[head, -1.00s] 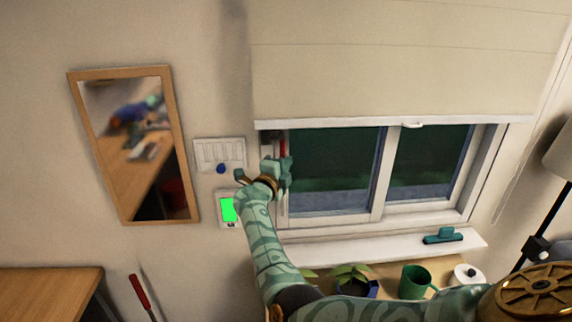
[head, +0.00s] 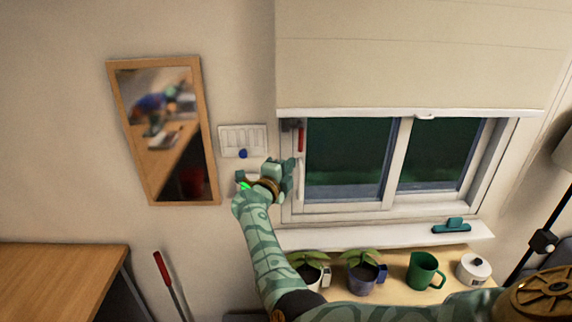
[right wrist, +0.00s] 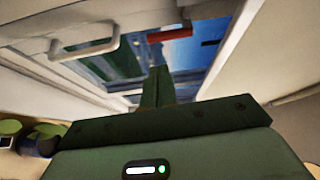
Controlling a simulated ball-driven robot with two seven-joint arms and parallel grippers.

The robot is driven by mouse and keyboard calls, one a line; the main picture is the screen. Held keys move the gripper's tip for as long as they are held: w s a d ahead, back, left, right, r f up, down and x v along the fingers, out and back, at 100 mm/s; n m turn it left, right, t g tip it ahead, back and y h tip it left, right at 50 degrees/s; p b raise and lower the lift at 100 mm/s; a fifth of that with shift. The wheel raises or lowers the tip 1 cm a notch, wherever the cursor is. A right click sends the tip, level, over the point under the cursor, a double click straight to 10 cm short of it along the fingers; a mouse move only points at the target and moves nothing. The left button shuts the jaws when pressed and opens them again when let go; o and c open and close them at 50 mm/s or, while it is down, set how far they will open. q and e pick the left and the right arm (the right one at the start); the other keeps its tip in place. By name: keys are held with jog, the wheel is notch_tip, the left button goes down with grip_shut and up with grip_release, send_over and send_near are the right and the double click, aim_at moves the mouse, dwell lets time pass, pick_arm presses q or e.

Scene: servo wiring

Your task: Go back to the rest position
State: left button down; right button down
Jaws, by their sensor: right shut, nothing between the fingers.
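My right gripper (head: 286,177) is raised in front of the wall, left of the window's lower left corner in the head view. Its arm reaches up from the bottom. The gripper is shut and empty. In the right wrist view its dark green fingers (right wrist: 157,88) are together and point toward the window. My left gripper is not in view.
The window (head: 393,165) has a red handle (head: 301,139) and a lowered blind (head: 410,55).

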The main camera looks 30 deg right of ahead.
jog(key=w+a+f+n+t+y+b, duration=0.1)
jog(key=w+a+f+n+t+y, duration=0.1)
jog(key=w+a+n+t+y, duration=0.55)
jog(key=s+a+f+n+t+b, duration=0.1)
jog(key=a+f+n+t+b, duration=0.1)
jog(key=a+f+n, duration=0.35)
jog(key=s+a+f+n+g+y+b, duration=0.25)
jog(key=s+f+n, duration=0.2)
jog(key=f, duration=0.75)
jog(key=s+a+f+n+g+y+b, duration=0.25)
jog(key=s+f+n, duration=0.2)
jog(key=f, duration=0.75)
jog(key=s+a+f+n+g+y+b, duration=0.15)
jog(key=s+f+n+y, duration=0.3)
jog(key=f, duration=0.75)
jog(key=s+f+n+g+b, duration=0.4)
jog(key=s+f+g+b, duration=0.15)
jog(key=s+f, duration=1.65)
jog(key=s+d+f+n+g+b, duration=0.1)
jog(key=s+f+b, duration=0.3)
jog(key=s, duration=1.1)
jog(key=s+d+f+n+g+b, duration=0.2)
jog(key=s+f+g+b, duration=0.2)
jog(key=s+f, duration=0.5)
jog(key=s, duration=0.6)
jog(key=shift+s+h, duration=0.3)
jog(key=shift+h, duration=0.1)
